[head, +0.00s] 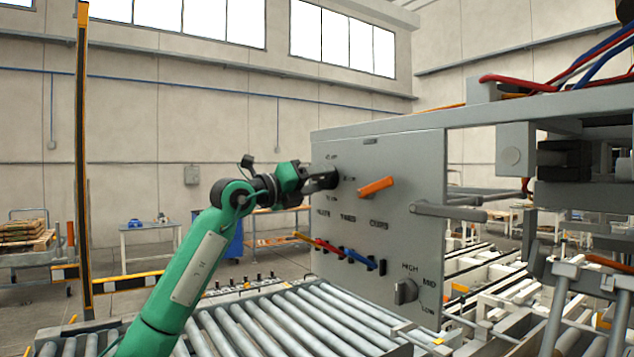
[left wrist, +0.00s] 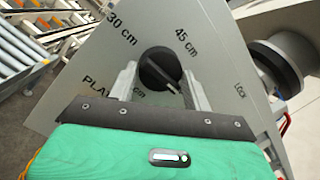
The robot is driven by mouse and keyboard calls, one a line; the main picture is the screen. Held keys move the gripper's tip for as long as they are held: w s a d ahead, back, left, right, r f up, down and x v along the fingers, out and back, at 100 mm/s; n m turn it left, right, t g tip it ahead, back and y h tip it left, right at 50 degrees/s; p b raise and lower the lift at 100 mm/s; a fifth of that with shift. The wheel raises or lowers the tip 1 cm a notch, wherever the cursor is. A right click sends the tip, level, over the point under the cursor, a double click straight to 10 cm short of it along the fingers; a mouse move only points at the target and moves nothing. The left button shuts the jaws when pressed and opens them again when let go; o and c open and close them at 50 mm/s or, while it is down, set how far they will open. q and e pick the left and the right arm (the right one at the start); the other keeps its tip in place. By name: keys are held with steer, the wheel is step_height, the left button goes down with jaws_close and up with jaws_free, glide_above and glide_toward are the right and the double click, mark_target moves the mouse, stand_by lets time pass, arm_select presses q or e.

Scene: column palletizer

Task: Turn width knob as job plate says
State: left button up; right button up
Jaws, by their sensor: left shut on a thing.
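The width knob (left wrist: 158,66) is a round black knob with a raised bar, on a grey panel face. In the left wrist view it sits between the two grey fingers of my left gripper (left wrist: 160,82), which is shut on it. Labels around it read "30 cm" and "45 cm"; a third is partly covered by a finger. I cannot tell surely which mark the bar points to. In the head view my left gripper (head: 326,181) is against the left part of the grey panel (head: 420,170) and hides the knob. No job plate is readable. My right gripper does not show.
An orange lever (head: 376,186) sticks out just right of my left gripper. Below are coloured plugs (head: 350,256) and a HIGH/MID/LOW knob (head: 405,290). A roller conveyor (head: 280,320) runs under the panel. A black-and-yellow post (head: 83,160) stands at left.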

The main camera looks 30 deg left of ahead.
arm_select(q)
steer(key=shift+a+r+n+g+y+p, duration=0.15)
steer(key=shift+n+g+p, duration=0.65)
steer(key=shift+n, duration=5)
steer(key=shift+d+r+n+g+y+p, duration=0.2)
steer(key=shift+n+p, duration=1.1)
steer(key=shift+n, duration=4.5)
steer(key=shift+a+r+n+g+y+p, duration=0.2)
steer(key=shift+n+g+p, duration=0.6)
steer(key=shift+n, duration=5)
steer(key=shift+t, duration=0.3)
steer(key=shift+f, duration=0.1)
steer(key=o, duration=0.9)
steer(key=shift+w, duration=0.1)
steer(key=shift+o, duration=0.2)
